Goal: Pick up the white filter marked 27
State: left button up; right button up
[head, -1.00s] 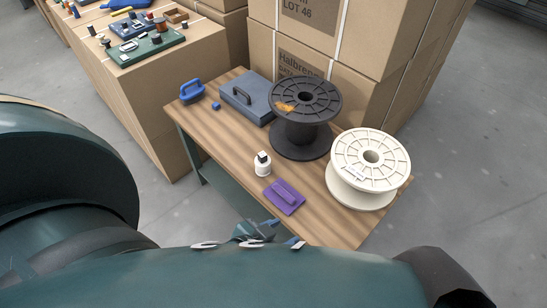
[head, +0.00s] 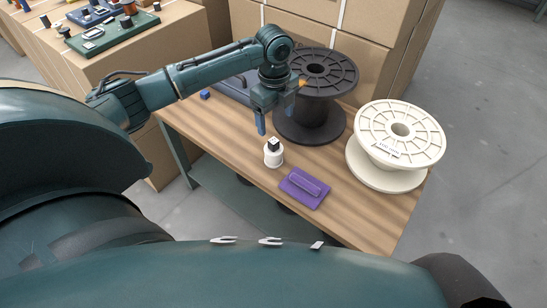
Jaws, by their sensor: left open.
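A small white cylinder with a black block-like top (head: 273,156) stands upright on the wooden table; it is the only thing that looks like the white filter, and no number is readable on it. My left gripper (head: 275,119) reaches in from the left and points down, open and empty. It appears above and behind the white filter in the picture, apart from it, in front of the black spool. My right gripper is not in view.
The wooden table (head: 225,143) also holds a purple handled block (head: 304,188), a large black spool (head: 318,125), a cream spool (head: 400,135) and a grey-blue case (head: 232,91) partly behind my arm. Cardboard boxes (head: 185,58) stand behind and to the left.

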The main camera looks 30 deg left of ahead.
aim_at(274, 141)
pick_arm(q)
jog(key=shift+a+r, duration=0.15)
jog(key=shift+a, duration=0.25)
notch_tip(274, 141, down, 8)
jog(key=shift+r+b, duration=0.25)
jog(key=shift+b, duration=0.5)
notch_tip(274, 141, down, 5)
jog(key=shift+d+f+b, duration=0.1)
jog(key=shift+d+b, duration=0.05)
jog(key=shift+b, duration=0.35)
jog(key=shift+c, duration=0.2)
jog(key=c, duration=1.1)
